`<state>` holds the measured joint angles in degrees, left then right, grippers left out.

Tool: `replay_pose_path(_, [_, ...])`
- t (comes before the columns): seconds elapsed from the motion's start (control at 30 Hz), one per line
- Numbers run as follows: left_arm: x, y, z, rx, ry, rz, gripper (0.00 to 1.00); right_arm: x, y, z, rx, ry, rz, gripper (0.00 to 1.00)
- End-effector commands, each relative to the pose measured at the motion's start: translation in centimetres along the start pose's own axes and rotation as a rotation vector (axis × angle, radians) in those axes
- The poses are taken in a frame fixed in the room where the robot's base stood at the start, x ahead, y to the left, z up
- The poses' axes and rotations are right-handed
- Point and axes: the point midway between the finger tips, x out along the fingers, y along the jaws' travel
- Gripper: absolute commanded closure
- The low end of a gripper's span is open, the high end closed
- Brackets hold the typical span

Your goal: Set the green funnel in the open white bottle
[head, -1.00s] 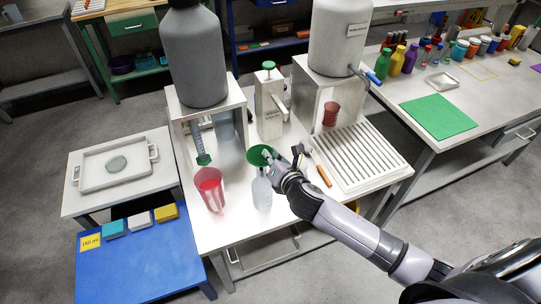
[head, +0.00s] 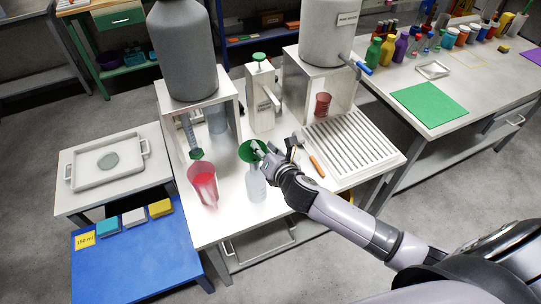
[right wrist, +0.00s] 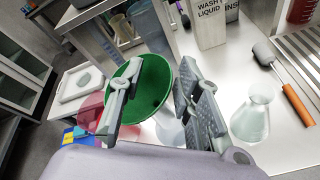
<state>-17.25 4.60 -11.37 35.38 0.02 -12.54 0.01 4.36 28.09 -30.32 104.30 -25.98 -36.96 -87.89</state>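The green funnel (head: 247,151) sits upright directly above the translucent white bottle (head: 256,188) on the white table. The funnel looks supported at the bottle's mouth, but its stem is hidden. My right gripper (head: 264,154) is at the funnel's right side. In the right wrist view the gripper's fingers (right wrist: 160,108) stand well apart, one in front of the green bowl (right wrist: 152,82) and one at its right edge. They look open, not pinching it. The bottle is mostly hidden behind the fingers there. My left gripper is not in view.
A conical flask (right wrist: 252,118) and an orange-handled brush (right wrist: 296,103) are right of the gripper. A wash liquid dispenser (head: 262,98) stands behind, and a slatted rack (head: 352,145) is to the right.

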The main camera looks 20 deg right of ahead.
Motion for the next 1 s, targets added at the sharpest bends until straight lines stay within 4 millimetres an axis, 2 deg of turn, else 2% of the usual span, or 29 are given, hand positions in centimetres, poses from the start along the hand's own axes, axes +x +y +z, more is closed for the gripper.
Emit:
replay_pose_path(0.17, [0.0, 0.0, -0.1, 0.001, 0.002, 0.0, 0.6, -2.8, 0.0, -0.1, -0.003, 0.002, 0.001, 0.69])
replay_pose_path(0.4, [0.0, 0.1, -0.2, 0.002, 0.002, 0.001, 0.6, -7.8, -0.1, -0.1, -0.002, 0.003, -0.001, 0.69])
replay_pose_path(0.53, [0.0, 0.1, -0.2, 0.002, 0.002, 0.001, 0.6, -9.8, -0.1, -0.1, -0.001, 0.002, -0.002, 0.69])
replay_pose_path(0.7, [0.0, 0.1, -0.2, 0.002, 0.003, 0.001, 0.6, -11.2, 0.0, 0.0, -0.001, 0.001, -0.001, 0.69])
replay_pose_path(1.0, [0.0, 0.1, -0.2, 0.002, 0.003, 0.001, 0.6, -11.4, 0.0, 0.0, -0.001, 0.0, -0.001, 0.69])
